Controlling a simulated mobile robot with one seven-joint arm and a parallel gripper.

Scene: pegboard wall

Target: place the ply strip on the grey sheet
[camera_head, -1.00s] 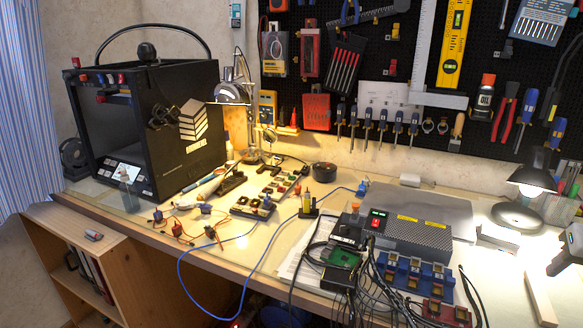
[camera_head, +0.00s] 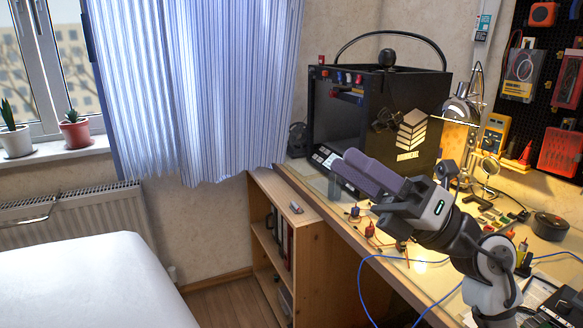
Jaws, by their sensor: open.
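My gripper (camera_head: 347,167) shows at the centre right, with two purple fingers pointing up and left in front of the black printer-like box. It is open, and I see nothing held between its fingers. The ply strip is not in the present view. A pale wooden strip lay at the right end of the bench in the earlier frame. The grey sheet cannot be made out now. Earlier, a flat grey sheet lay at the back of the bench, partly under a grey power unit.
The black boxy machine (camera_head: 375,117) stands on the bench (camera_head: 330,207). Small parts, a blue cable (camera_head: 365,285) and a lamp (camera_head: 462,108) are to the right. A low wooden shelf (camera_head: 312,250) adjoins the bench. A white-covered surface (camera_head: 85,280) fills the lower left.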

